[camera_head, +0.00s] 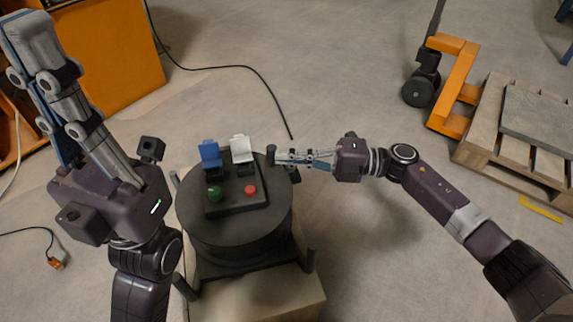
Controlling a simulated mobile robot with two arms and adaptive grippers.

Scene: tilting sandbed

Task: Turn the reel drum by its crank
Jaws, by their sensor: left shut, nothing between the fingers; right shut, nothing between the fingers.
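The reel drum (236,240) is a dark round drum standing upright on a pale base, left of centre. A short dark upright peg (271,155) at the far right edge of its top looks like the crank handle. My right gripper (281,157) reaches in from the right, shut and empty. Its fingertips are right beside the peg; I cannot tell whether they touch it. My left gripper (24,28) is shut and empty, raised at the upper left with its fingers pointing up, well away from the drum.
On the drum top sits a black control box (236,194) with a blue lever (210,153), a white lever (242,149), a green button (215,193) and a red button (250,190). Dark posts surround the drum. An orange cabinet (115,55) and a pallet (490,150) stand farther off.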

